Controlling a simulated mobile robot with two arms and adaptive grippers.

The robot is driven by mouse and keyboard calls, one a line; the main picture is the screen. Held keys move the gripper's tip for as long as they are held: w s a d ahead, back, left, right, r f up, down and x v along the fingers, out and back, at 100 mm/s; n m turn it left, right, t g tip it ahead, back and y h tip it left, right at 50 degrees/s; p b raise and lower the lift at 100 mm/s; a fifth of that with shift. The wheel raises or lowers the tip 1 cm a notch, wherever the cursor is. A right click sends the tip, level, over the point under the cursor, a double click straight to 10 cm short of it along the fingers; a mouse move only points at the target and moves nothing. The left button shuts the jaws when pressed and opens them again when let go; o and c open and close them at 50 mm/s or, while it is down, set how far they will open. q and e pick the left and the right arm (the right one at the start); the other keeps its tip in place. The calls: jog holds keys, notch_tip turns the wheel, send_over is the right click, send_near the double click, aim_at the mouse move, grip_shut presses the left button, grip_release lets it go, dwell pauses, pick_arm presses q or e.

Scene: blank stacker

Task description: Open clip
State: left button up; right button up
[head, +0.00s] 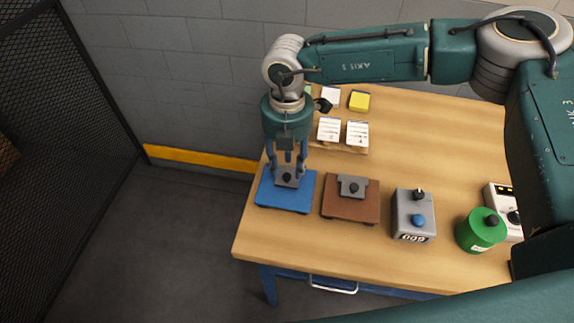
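A blue board (300,198) lies on the front left corner of the wooden table, with a grey clip (288,181) on it. My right gripper (288,172) points straight down over this clip, its fingers at the clip and partly covering it. I cannot tell whether they grip it or only stand around it. A brown board (350,210) lies just to the right, with a similar grey clip (352,184) and a dark knob on it. My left gripper is not in view.
Right of the boards stand a grey box (413,222) with a blue button, a green canister (480,232) and a white device (497,198). A grey wall is behind the table.

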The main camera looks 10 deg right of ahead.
aim_at(288, 176)
jog(key=shift+f, duration=1.45)
grip_shut()
